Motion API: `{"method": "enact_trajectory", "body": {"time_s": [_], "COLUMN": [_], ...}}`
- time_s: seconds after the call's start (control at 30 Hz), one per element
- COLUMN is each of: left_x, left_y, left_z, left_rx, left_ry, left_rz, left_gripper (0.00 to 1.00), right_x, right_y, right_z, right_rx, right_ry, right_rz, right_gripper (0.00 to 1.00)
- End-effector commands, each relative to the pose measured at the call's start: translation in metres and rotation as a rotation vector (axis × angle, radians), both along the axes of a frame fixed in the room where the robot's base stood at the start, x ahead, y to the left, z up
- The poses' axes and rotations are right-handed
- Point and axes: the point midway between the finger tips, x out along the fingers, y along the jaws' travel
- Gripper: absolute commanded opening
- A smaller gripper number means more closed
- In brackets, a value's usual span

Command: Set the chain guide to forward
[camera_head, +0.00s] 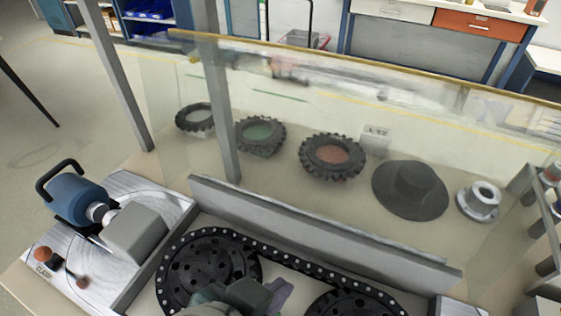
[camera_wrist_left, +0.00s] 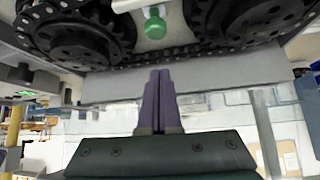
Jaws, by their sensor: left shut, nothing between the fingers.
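A black chain (camera_head: 290,262) runs around two dark sprockets, a left one (camera_head: 205,268) and a right one (camera_head: 350,304) cut by the lower edge. The wrist view shows a green round knob (camera_wrist_left: 155,27) on a short metal pin between the sprockets. I cannot tell for sure whether it belongs to the chain guide; in the head view it does not show. My left gripper (camera_head: 280,290), with purple fingers, is over the gap between the sprockets. In the wrist view its fingers (camera_wrist_left: 160,74) are together and empty, apart from the knob. My right gripper is not in view.
A grey metal wall (camera_head: 310,228) runs behind the chain. A blue motor (camera_head: 75,196) and grey block (camera_head: 135,230) stand left.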

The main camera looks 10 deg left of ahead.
Motion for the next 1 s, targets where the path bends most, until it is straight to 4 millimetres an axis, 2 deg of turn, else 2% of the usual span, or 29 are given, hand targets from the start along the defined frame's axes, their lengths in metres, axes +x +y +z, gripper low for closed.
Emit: {"method": "enact_trajectory", "body": {"time_s": [0.03, 0.1, 0.3, 0.9, 1.0], "left_x": [-0.007, -0.015, -0.029, -0.032, -0.032], "left_y": [0.003, 0.007, 0.014, 0.016, 0.023], "left_z": [0.012, 0.021, 0.038, 0.042, 0.044], "left_rx": [-0.001, -0.002, -0.002, -0.002, 0.007], "left_ry": [-0.001, -0.001, -0.001, -0.002, 0.011], "left_rz": [-0.001, -0.001, -0.001, -0.001, 0.016], "left_gripper": [0.0, 0.0, 0.0, 0.0, 0.0], "right_x": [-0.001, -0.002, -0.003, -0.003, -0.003], "right_y": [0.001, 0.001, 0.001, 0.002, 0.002], "right_z": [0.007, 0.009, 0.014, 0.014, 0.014], "right_rx": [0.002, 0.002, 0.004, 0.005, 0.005], "right_ry": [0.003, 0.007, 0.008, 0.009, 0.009], "right_rz": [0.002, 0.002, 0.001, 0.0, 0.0], "right_gripper": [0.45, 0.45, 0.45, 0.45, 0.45]}}
